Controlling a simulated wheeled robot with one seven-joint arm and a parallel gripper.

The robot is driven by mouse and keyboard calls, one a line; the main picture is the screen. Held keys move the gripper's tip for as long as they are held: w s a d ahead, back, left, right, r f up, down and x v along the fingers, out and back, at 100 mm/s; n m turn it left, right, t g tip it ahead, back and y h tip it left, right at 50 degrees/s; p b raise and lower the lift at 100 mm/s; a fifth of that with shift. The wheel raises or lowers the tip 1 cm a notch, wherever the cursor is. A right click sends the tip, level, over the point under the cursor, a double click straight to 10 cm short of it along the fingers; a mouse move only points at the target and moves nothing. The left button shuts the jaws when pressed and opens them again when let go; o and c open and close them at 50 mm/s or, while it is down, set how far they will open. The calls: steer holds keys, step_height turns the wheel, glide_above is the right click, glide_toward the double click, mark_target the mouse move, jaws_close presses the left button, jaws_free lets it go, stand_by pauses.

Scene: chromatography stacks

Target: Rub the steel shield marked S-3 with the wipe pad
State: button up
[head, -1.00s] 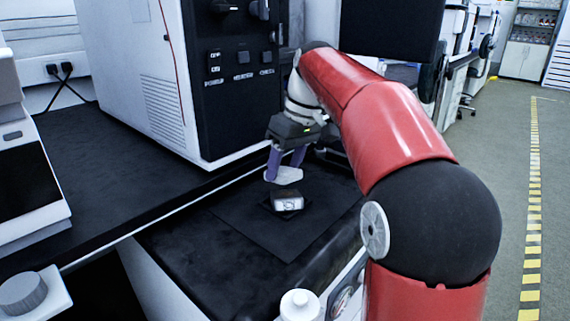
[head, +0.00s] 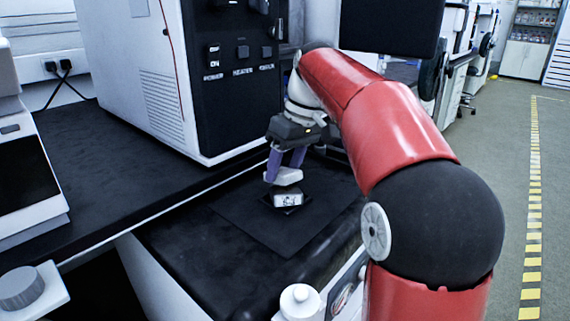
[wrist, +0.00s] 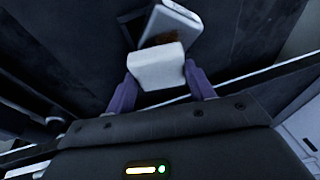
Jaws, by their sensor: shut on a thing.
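My gripper (head: 286,168) has purple fingers and is shut on a white wipe pad (head: 283,177). In the wrist view the pad (wrist: 158,66) sits between the fingertips of the gripper (wrist: 160,84). A small steel block, likely the shield (head: 287,198), stands just below the pad on a dark mat; its marking is too small to read. In the wrist view the shield (wrist: 178,22) shows beyond the pad, with a brownish patch on its near part. The pad hides part of it. I cannot tell whether pad and shield touch.
The dark mat (head: 245,215) lies on a black bench top. A large white instrument with a black control panel (head: 240,95) stands behind on the left. The mat around the shield is clear.

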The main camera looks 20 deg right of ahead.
mark_target(287, 175)
steer(key=shift+s+f+b, duration=0.1)
steer(key=shift+f+b, duration=0.25)
steer(key=shift+f, duration=0.1)
steer(key=shift+s+r, duration=0.1)
steer(key=shift+s+a+r, duration=0.1)
steer(key=shift+s+r, duration=0.1)
steer(key=shift+s, duration=0.45)
steer(key=shift+s+r, duration=0.2)
steer(key=shift+s, duration=0.45)
steer(key=shift+s+a+r+b, duration=0.15)
steer(key=shift+s+b, duration=0.5)
steer(key=shift+s, duration=0.65)
steer(key=shift+s+r, duration=0.15)
steer(key=shift+w+d+f+p, duration=0.15)
steer(key=shift+w+p, duration=0.3)
steer(key=shift+w, duration=0.3)
steer(key=shift+w+f+p, duration=0.2)
steer(key=shift+w+p, duration=0.3)
steer(key=shift+w, duration=0.2)
steer(key=shift+w+d+f+p, duration=0.15)
steer(key=shift+w+p, duration=0.3)
steer(key=shift+w, duration=0.3)
steer(key=shift+w+f, duration=0.35)
steer(key=shift+w, duration=0.25)
